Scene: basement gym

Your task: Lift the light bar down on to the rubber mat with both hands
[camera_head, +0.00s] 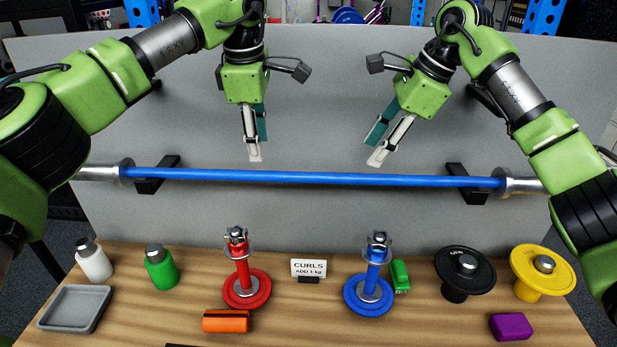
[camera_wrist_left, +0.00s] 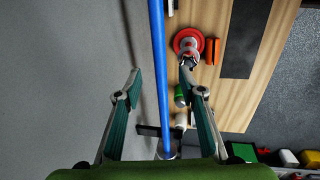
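The light bar (camera_head: 310,178), a long blue rod with silver ends, rests level on two black hooks of the grey upright panel. My left gripper (camera_head: 258,150) appears just above it in the head view, left of the middle. In the left wrist view its fingers (camera_wrist_left: 161,75) are spread and empty, with the blue bar (camera_wrist_left: 159,60) running between them in the picture, apparently beyond the tips. My right gripper (camera_head: 376,152) is open and empty above the bar, right of the middle. The rubber mat looks like the dark rectangle (camera_wrist_left: 245,38) on the bench; the head view shows only its edge.
On the bench stand a red post (camera_head: 242,270), a blue post (camera_head: 371,278), a CURLS sign (camera_head: 309,267), white (camera_head: 93,263) and green (camera_head: 161,269) bottles, a grey tray (camera_head: 73,328), and black (camera_head: 465,270) and yellow (camera_head: 543,272) plates. An orange block (camera_head: 226,321) lies in front.

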